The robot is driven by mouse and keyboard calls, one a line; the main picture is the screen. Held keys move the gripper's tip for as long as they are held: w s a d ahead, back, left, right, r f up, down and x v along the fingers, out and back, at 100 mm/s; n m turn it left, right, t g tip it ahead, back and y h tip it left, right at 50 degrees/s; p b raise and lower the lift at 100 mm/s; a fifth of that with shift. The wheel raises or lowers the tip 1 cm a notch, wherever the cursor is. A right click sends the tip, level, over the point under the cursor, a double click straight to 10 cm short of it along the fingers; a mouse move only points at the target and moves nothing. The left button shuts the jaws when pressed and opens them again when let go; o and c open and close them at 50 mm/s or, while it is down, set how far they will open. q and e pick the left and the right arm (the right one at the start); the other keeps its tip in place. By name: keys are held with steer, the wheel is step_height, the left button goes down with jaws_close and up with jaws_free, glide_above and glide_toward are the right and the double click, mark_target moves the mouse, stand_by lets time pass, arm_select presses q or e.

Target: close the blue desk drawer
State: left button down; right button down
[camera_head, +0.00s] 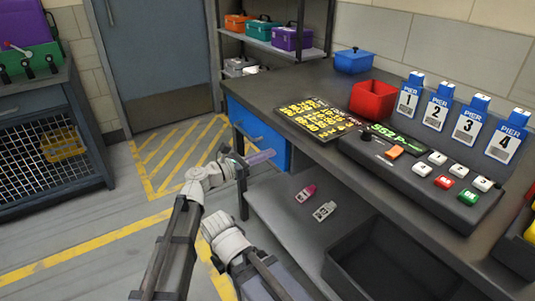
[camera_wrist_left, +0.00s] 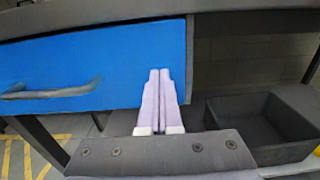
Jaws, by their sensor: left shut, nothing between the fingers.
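The blue desk drawer (camera_head: 252,130) is under the left end of the dark desk. Its blue front and dark bar handle (camera_wrist_left: 50,91) fill the left of the left wrist view. How far the drawer stands out from the desk is hard to tell. My left gripper (camera_head: 262,157) is shut and empty, its pale purple fingers together, near the drawer's lower part. In the left wrist view the fingertips overlap the right end of the drawer front (camera_wrist_left: 110,60); contact is not clear. My right gripper is not in view.
A dark open bin (camera_wrist_left: 262,120) stands right of the drawer on the lower shelf. A pink item (camera_head: 306,193) and a grey item (camera_head: 324,211) lie on that shelf. A red bin (camera_head: 374,100) and button panel stand on the desk. The yellow-striped floor (camera_head: 180,150) is clear.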

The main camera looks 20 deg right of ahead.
arm_select(q)
steer(key=v, duration=1.2)
steer(key=shift+s+a, duration=0.15)
steer(key=shift+a, duration=0.1)
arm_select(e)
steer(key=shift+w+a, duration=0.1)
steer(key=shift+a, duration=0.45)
arm_select(q)
steer(key=shift+f, duration=0.1)
